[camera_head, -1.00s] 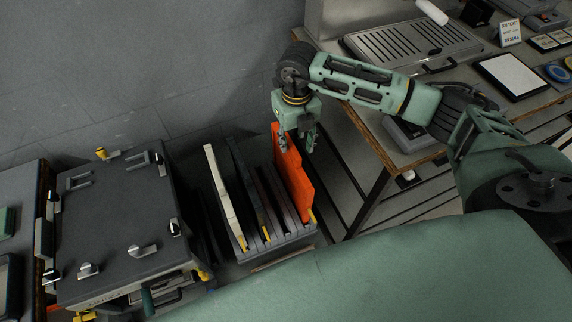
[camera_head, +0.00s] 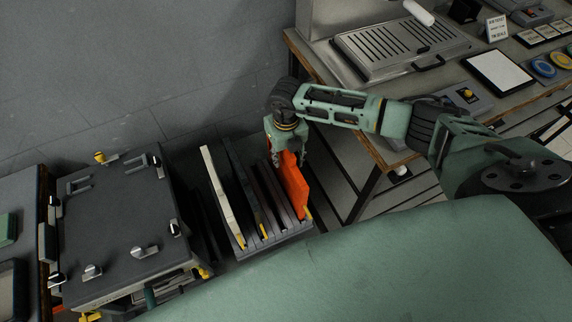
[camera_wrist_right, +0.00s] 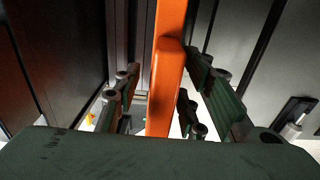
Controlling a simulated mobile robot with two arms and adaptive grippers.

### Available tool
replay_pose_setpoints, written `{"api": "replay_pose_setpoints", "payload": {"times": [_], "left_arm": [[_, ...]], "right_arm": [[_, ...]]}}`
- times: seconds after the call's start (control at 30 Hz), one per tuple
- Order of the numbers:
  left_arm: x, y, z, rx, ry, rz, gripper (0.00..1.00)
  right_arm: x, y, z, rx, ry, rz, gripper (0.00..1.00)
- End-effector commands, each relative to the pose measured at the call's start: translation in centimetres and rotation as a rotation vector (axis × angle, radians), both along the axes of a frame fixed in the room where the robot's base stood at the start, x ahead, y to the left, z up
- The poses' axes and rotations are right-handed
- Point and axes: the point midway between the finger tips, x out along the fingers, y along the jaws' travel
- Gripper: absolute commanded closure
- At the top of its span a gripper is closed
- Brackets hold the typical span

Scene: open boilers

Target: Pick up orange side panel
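The orange side panel (camera_head: 294,186) stands upright at the right end of a slotted rack (camera_head: 262,245) on the floor. My right gripper (camera_head: 287,160) points down over the panel's far upper part. In the right wrist view the orange panel (camera_wrist_right: 168,75) runs between the two fingers of my right gripper (camera_wrist_right: 160,100), with a visible gap on each side, so the gripper is open around it. The fingertips' depth along the panel is hard to judge. My left gripper is not in view.
A white panel (camera_head: 222,190) and several dark panels stand in the same rack. A dark boiler box (camera_head: 120,230) is at left. A workbench (camera_head: 400,155) with a grilled tray (camera_head: 400,50) is at right. A grey wall rises behind.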

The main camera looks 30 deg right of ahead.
Motion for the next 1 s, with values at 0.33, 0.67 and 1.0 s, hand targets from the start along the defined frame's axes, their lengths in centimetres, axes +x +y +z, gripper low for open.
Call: {"api": "replay_pose_setpoints", "payload": {"times": [0.33, 0.67, 1.0], "left_arm": [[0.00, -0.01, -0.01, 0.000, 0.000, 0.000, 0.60], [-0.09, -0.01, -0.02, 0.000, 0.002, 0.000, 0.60], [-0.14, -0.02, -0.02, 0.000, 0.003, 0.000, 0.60]], "right_arm": [[0.02, -0.02, 0.05, 0.000, 0.000, 0.000, 0.95], [0.02, -0.02, 0.07, 0.000, 0.000, 0.000, 1.00], [0.05, 0.00, 0.12, 0.001, -0.001, 0.000, 1.00]]}}
